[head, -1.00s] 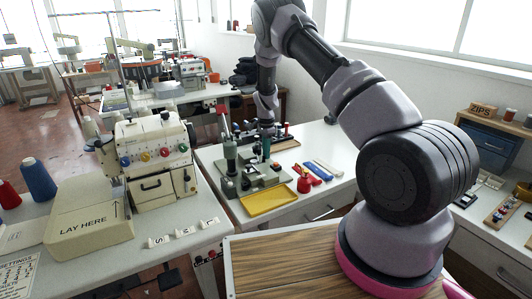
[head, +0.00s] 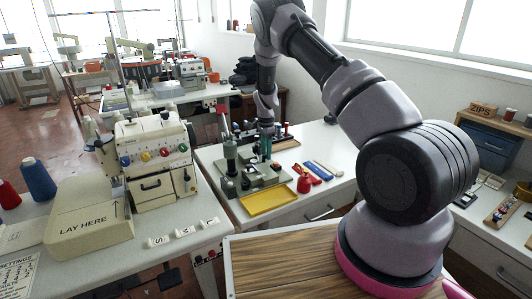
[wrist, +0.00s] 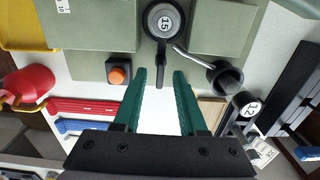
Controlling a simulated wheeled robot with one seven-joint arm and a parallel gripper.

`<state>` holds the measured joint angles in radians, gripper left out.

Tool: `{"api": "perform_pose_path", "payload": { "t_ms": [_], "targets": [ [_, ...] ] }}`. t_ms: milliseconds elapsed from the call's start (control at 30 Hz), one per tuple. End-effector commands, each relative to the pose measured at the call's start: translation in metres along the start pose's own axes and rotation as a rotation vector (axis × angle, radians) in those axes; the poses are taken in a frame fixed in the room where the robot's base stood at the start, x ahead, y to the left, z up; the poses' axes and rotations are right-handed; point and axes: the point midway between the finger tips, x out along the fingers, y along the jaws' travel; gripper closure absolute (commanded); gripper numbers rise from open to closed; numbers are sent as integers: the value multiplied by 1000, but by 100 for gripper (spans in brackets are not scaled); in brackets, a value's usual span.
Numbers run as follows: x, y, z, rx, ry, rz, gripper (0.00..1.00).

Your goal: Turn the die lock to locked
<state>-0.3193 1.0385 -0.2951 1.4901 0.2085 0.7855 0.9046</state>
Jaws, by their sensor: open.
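The green press (head: 252,178) stands on the bench in the middle of the head view. In the wrist view its base (wrist: 107,35) fills the top, with a round grey die marked 15 (wrist: 164,20) on it. A dark lever (wrist: 160,68) points down from the die, and a thin metal rod (wrist: 192,57) runs from beside it to a black round knob (wrist: 226,78). I cannot tell which of these is the die lock, and no locked mark is readable. My gripper (wrist: 160,76) is open and empty, its green fingertips either side of the dark lever's lower end, apart from it.
An orange button (wrist: 118,74) sits left of my fingers. A die marked 12 (wrist: 247,107) stands at right. A cream sewing machine (head: 152,150) stands left.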

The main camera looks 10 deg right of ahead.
Motion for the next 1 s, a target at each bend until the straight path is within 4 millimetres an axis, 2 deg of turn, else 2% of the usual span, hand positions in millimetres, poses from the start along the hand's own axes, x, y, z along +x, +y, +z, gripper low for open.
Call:
{"api": "perform_pose_path", "payload": {
  "t_ms": [167, 400, 533, 700, 1000],
  "targets": [
    [-26, -1, 0, -1, 1, -4, 59],
    [-76, -1, 0, 0, 0, -4, 59],
    [-94, -1, 0, -1, 0, -3, 59],
    [-105, 0, 1, 0, -1, 0, 59],
    [-106, 0, 0, 0, 0, -1, 59]
  ]
}}
